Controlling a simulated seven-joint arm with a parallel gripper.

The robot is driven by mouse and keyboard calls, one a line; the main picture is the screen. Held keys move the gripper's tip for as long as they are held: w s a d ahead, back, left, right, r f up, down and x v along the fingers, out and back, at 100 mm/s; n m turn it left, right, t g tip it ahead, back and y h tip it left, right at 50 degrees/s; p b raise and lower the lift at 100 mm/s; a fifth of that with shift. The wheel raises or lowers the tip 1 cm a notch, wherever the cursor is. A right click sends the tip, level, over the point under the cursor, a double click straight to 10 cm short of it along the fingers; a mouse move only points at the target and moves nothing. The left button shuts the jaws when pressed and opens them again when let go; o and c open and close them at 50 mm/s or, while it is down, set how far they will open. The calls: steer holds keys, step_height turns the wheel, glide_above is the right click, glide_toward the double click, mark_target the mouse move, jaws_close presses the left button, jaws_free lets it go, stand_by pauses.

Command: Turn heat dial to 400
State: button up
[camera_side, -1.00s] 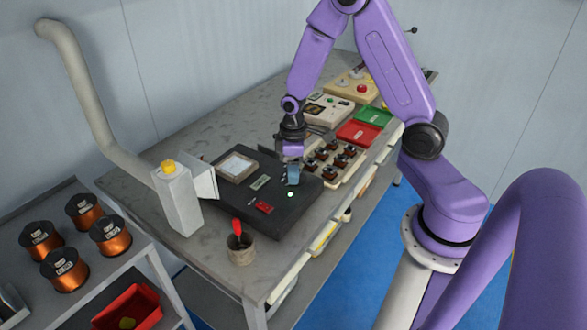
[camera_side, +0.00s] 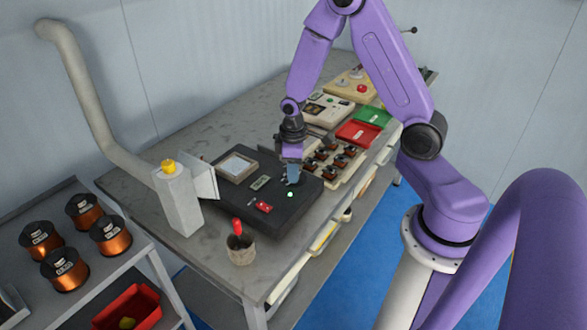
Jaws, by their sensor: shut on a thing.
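The heat station is a flat black unit (camera_side: 265,222) on the grey workbench, with a small display (camera_side: 260,182), a red switch (camera_side: 263,207) and a lit green lamp (camera_side: 290,194) on top. My gripper (camera_side: 292,180) points down at the unit's right part, just behind the green lamp. Its jaws are shut at the place of the heat dial. The dial is hidden by the fingers, and its mark and scale cannot be read. The display is too small to read.
A square framed plate (camera_side: 236,165) lies at the unit's back left. A tray of dark coils (camera_side: 335,160) stands close to my gripper's right. A fume extractor (camera_side: 178,200) and a cup with a red-handled tool (camera_side: 241,248) are on the left and front.

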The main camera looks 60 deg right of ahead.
steer(key=m, duration=0.4)
steer(key=shift+m, duration=1.9)
steer(key=shift+g, duration=0.3)
steer(key=o, duration=1.1)
steer(key=shift+c, duration=0.2)
step_height(320, 180, up, 18)
steer(key=shift+a+f, duration=0.25)
steer(key=shift+a, duration=0.15)
steer(key=shift+w, duration=0.1)
